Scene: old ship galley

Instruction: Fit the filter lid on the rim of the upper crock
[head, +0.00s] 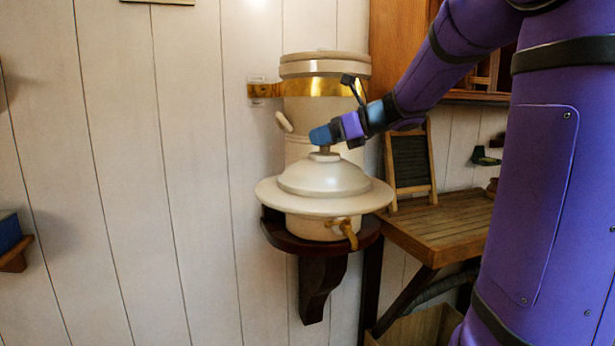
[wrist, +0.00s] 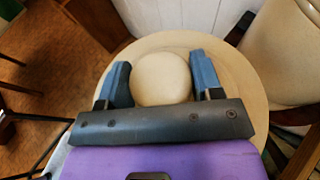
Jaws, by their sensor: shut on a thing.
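The filter lid (head: 325,182) is a cream dome with a wide flange and a knob on top. My gripper (head: 322,138) is shut on the lid's knob from above; in the wrist view the round knob (wrist: 161,78) sits between the two blue fingers. The lid hangs roughly level in front of the lower part of the filter. The upper crock (head: 318,112) stands behind it, a tall cream cylinder with a brass band. Its rim (head: 325,68) is well above the lid. The lid hides part of the crock's lower body.
A brass tap (head: 347,230) projects below the lid, above a dark wall shelf (head: 283,237). A wooden counter (head: 445,222) with a small framed chalkboard (head: 410,160) is to the right. A wooden cabinet (head: 388,40) hangs at upper right.

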